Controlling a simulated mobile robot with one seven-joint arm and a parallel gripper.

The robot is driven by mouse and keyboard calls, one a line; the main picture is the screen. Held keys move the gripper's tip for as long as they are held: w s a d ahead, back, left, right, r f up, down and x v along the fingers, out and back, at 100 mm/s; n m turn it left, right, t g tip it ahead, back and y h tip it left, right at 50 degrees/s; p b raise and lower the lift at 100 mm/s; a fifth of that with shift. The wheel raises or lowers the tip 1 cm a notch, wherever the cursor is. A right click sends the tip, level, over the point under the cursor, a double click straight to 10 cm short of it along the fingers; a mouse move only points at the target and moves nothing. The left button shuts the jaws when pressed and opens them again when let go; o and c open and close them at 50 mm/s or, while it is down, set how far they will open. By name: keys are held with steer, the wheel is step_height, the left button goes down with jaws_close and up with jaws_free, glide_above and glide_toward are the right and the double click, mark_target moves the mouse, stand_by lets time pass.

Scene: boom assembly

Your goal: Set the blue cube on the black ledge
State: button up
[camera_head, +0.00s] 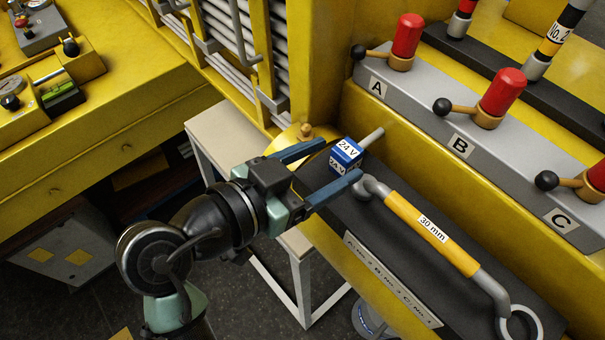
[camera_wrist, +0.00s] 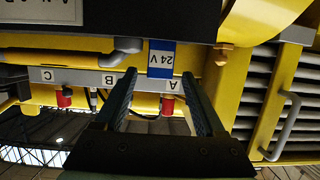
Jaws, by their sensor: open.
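The blue cube (camera_head: 346,156) with white "24 V" labels sits at the far left end of the black ledge (camera_head: 322,196). In the upside-down wrist view, the cube (camera_wrist: 161,58) meets the edge of the dark ledge (camera_wrist: 150,20), so it appears to rest on it. My gripper (camera_head: 339,160) is open, with one blue finger on each side of the cube near its tips. In the wrist view the cube lies ahead, at the mouth of my gripper (camera_wrist: 157,74). Clear gaps show beside both fingers there, with no visible grip.
A spanner-like bar with a yellow "30 mm" sleeve (camera_head: 432,234) lies along the ledge, close to the cube. A grey rod (camera_head: 372,138) is behind the cube. Red-knobbed levers (camera_head: 406,38) stand on the grey panel above. A white-topped stand (camera_head: 226,136) is left.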

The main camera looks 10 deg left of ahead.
steer(key=v, duration=0.5)
steer(key=shift+b, duration=0.3)
